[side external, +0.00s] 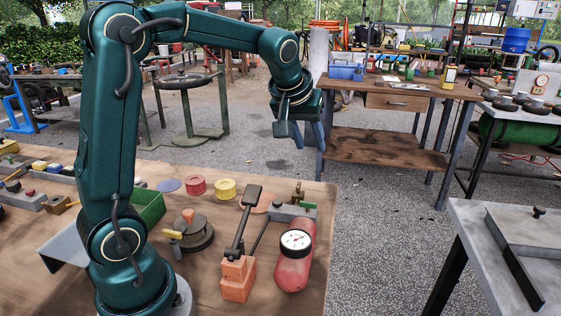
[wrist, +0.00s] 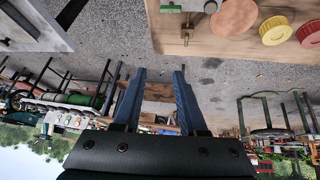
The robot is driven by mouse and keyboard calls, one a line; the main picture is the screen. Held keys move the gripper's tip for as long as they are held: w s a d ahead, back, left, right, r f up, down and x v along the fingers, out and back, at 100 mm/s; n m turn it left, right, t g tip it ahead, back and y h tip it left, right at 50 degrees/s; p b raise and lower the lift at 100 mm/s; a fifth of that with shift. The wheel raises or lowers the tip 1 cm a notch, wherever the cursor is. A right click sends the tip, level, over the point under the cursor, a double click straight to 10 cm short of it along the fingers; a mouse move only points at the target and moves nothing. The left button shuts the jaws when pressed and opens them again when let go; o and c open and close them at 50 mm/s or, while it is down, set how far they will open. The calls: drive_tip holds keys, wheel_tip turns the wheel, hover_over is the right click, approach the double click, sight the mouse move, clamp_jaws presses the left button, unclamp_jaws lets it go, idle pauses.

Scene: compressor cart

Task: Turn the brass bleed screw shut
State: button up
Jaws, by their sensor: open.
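A small brass fitting (side external: 298,194), which looks like the bleed screw, stands at the far edge of the wooden table, by a grey block (side external: 284,212) with a green part. In the wrist view, a small brass piece (wrist: 187,36) shows at the table's edge, near the top. Its turning position is too small to tell. A red tank with a white dial gauge (side external: 295,241) stands in front of the block. My gripper (side external: 309,143) is in the air beyond and above the table's far edge, apart from the screw. Its blue fingers (wrist: 160,72) are spread with nothing between them.
A lever on an orange block (side external: 238,276) stands left of the tank. Red (side external: 196,187) and yellow (side external: 225,189) round pieces lie along the far side. A wooden workbench (side external: 390,149) stands behind my gripper. The air around the gripper looks clear.

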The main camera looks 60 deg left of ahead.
drive_tip(key=w+a+f+n+g, duration=0.1)
drive_tip(key=w+a+f, duration=0.2)
drive_tip(key=a+f, duration=0.15)
drive_tip(key=g, duration=0.1)
hover_over(298, 184)
drive_tip(key=s+d, duration=0.2)
wheel_tip(298, 184, down, 6)
drive_tip(key=shift+n, duration=0.3)
drive_tip(key=shift+x, duration=2.35)
clamp_jaws()
